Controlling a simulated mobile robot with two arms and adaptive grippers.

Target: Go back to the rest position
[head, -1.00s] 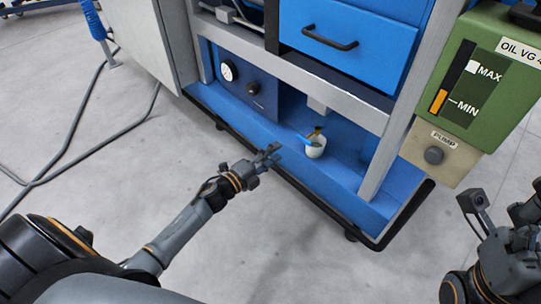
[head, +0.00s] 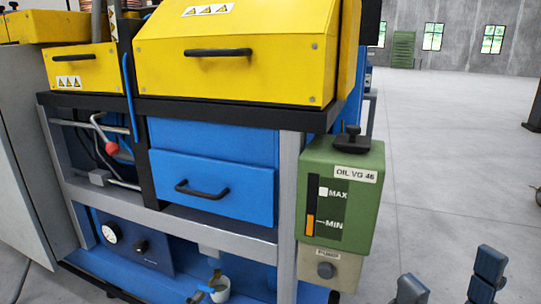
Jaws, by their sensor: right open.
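My right gripper (head: 450,275) shows at the bottom right of the head view, its two fingers apart with nothing between them. It stands right of the green oil unit, over the grey floor. My left gripper is out of view. A white cup (head: 220,290) stands on the blue lower shelf of the machine, at the bottom edge of the view. A small brownish piece and a blue part show at the cup's rim; the cup is partly cut off.
The machine has yellow covers (head: 235,60) on top and a blue drawer (head: 220,180) with a black handle. The green oil tank (head: 350,210) juts out at its right corner, with a pump box (head: 328,268) below. Open floor (head: 460,150) lies to the right.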

